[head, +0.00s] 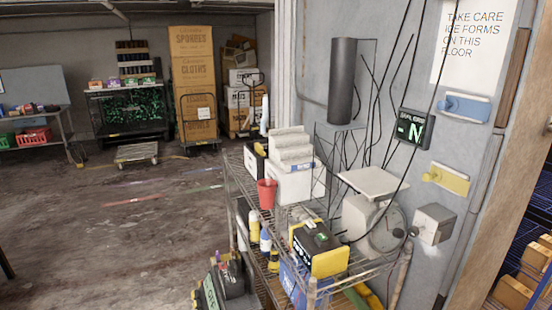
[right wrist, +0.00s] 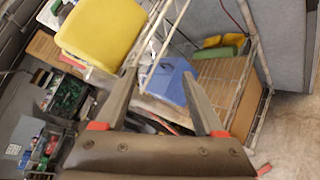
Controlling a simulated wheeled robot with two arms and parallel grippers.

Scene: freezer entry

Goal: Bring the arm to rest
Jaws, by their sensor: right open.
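My right gripper (right wrist: 161,73) shows in the right wrist view, with its two dark fingers spread apart. I see nothing held between the fingers. Behind the fingers are a wire shelf cart, a yellow-faced case (right wrist: 100,32) at the upper left and a blue box (right wrist: 172,82). Neither gripper shows in the head view, and my left gripper is in no frame.
In the head view a wire cart (head: 312,286) stands in front, carrying a black-and-yellow case (head: 318,248), a red cup (head: 266,193) and a dial scale (head: 384,228). A grey wall panel rises at right. Open floor (head: 130,240) lies at left.

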